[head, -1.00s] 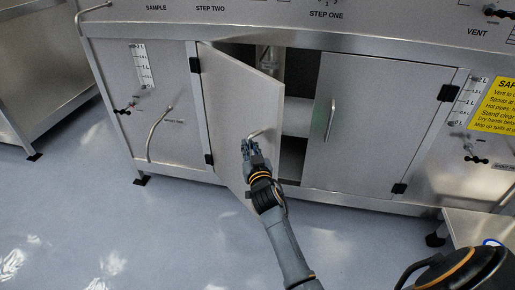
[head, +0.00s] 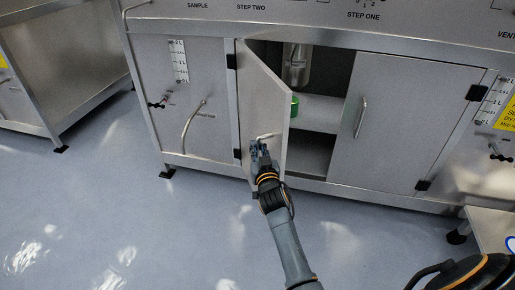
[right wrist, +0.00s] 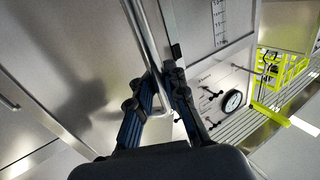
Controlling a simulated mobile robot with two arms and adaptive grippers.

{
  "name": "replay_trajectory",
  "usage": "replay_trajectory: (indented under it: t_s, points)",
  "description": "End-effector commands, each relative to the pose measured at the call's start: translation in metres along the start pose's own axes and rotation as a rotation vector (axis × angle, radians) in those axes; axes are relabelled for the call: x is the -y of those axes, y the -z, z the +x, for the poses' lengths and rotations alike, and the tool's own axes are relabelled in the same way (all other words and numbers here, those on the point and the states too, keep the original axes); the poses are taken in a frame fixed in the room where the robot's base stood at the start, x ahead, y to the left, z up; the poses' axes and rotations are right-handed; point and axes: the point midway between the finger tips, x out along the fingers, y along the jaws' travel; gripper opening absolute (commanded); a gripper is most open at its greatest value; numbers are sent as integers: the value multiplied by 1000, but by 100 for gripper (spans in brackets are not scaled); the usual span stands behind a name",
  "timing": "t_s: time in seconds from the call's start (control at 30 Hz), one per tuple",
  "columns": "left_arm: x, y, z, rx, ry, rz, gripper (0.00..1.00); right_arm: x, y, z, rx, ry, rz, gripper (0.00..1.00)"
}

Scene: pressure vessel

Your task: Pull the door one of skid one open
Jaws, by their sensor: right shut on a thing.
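The left cabinet door (head: 262,95) of the skid is swung well open towards me on its left-side hinges. My right gripper (head: 258,150) is shut on the door's metal handle (head: 267,136), low on the door front. In the right wrist view the handle (right wrist: 143,35) is a bright bar that runs down between the two fingers (right wrist: 163,88). The right cabinet door (head: 385,125) is closed, with its own upright handle (head: 360,117). My left gripper is not in view.
Inside the opening are a metal cylinder (head: 297,65), a green item (head: 295,106) and a shelf (head: 322,112). A curved pipe (head: 190,128) sticks out left of the door. The floor (head: 130,230) in front is clear. A low metal surface (head: 492,228) stands at the right.

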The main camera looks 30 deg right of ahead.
Motion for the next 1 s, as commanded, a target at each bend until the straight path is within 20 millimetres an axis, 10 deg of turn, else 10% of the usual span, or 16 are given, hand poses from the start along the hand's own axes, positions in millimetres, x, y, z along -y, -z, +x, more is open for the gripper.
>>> replay_trajectory:
  t_s: [0.07, 0.2, 0.57, 1.0]
  points:
    - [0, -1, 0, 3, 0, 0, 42, 1, -8, -3, 14, 0, 0, 0]
    - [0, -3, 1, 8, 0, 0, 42, 1, -7, -2, 12, 0, 0, 37]
    - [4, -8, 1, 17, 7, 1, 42, 0, -4, -5, 6, 1, 0, 37]
    - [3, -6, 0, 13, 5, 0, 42, 0, -4, -67, 9, 0, 0, 37]
